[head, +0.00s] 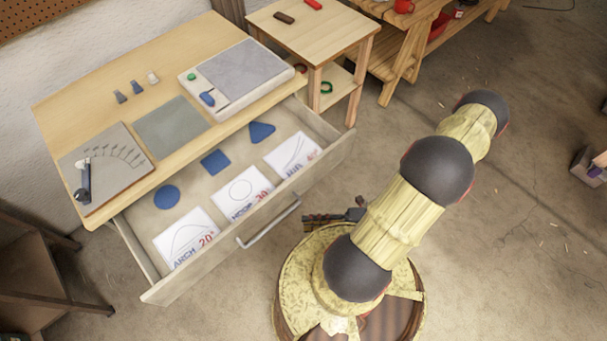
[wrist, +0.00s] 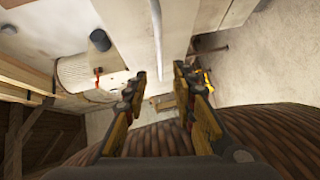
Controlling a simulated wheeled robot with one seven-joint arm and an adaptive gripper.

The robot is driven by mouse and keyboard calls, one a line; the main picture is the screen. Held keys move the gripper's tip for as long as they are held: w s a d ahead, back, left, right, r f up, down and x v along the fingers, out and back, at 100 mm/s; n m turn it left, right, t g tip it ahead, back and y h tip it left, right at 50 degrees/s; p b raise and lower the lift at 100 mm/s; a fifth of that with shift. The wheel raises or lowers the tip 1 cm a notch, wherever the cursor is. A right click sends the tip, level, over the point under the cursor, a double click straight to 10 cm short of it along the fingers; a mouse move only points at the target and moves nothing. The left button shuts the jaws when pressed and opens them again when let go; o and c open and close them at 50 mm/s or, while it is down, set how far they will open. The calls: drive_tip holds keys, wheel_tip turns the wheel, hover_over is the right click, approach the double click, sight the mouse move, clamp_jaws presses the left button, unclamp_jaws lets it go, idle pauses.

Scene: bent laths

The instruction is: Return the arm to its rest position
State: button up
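My arm (head: 400,215) stands over my base at the right of the drawer in the head view, bent, with yellow segments and dark round joints. My gripper (wrist: 160,85) shows in the wrist view with its two fingers apart and nothing between them. In the head view a dark part of the gripper (head: 335,217) shows just beyond my base, near the drawer handle (head: 270,222); the rest is hidden behind the arm.
The workbench (head: 75,95) has its drawer (head: 325,152) pulled out, holding cards and blue shapes. On top are a grey mat (head: 170,127), a white-edged board (head: 240,75) and an angle gauge plate (head: 105,165). A small side table (head: 320,32) stands behind.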

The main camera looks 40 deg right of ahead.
drive_tip(key=w+d+r+n+g+h, duration=0.1)
drive_tip(key=w+r+n+g+h, duration=0.15)
drive_tip(key=r+n+g, duration=0.6)
drive_tip(key=w+d+r+n+g+h, duration=0.1)
drive_tip(key=w+r+n+g+h, duration=0.2)
drive_tip(key=r+n, duration=1)
drive_tip(key=a+r+n+t+h, duration=0.2)
drive_tip(key=a+r+n, duration=0.3)
drive_tip(key=r+n, duration=0.5)
drive_tip(key=a+r+n+t+h, duration=0.3)
drive_tip(key=r+n, duration=0.7)
drive_tip(key=n, duration=0.5)
drive_tip(key=a+h, duration=0.1)
drive_tip(key=a, duration=0.1)
drive_tip(key=shift+w+a+r+t, duration=0.2)
drive_tip(key=shift+w+a+t, duration=0.15)
drive_tip(key=shift+w+a, duration=0.05)
